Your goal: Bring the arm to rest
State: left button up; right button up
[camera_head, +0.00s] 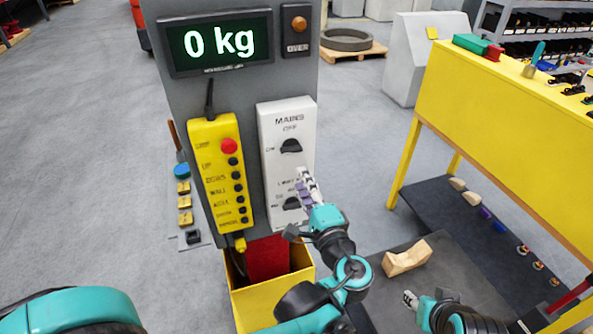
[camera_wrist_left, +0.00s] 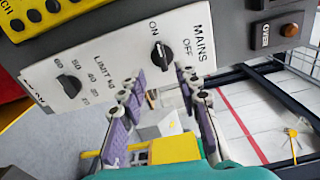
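My left gripper (camera_head: 307,188) is in front of the lower part of the white control panel (camera_head: 276,114), partly covering the limit area. In the left wrist view its two purple-padded fingers (camera_wrist_left: 160,118) are spread apart with nothing between them. The black MAINS knob (camera_head: 291,146) also shows in the wrist view (camera_wrist_left: 162,56), where it seems to line up with ON. The black LIMIT knob (camera_head: 292,203) shows there too (camera_wrist_left: 69,86). Whether a finger touches the panel cannot be told. My right gripper (camera_head: 411,300) is low at the right; its opening is too small to judge.
A grey column carries a display (camera_head: 219,42) reading 0 kg and a yellow button pendant (camera_head: 222,172). A yellow bin (camera_head: 262,301) stands below. A wooden block (camera_head: 406,258) lies on the dark surface at right, beside a yellow workbench (camera_head: 510,115). Open floor lies left.

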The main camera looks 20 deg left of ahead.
pick_arm(q)
jog(key=shift+s+d, duration=0.3)
jog(key=shift+s, duration=0.2)
jog(key=s+a+f+n+g+h+b, duration=0.2)
jog(key=s+a+f+n+g+b, duration=0.1)
jog(key=a+f, duration=0.3)
jog(key=s+a+f+n+g+h+b, duration=0.1)
jog(key=s+a+f+n+g+b, duration=0.15)
jog(key=f, duration=0.55)
jog(key=s+d+f+n+g+h+b, duration=0.2)
jog(key=s+f+n+h+b, duration=0.2)
jog(key=s+f+n+h, duration=0.2)
notch_tip(320, 180, down, 3)
jog(key=shift+s+d+r+n+h, duration=0.15)
jog(key=shift+s+d+n+h, duration=0.3)
jog(key=shift+s, duration=0.75)
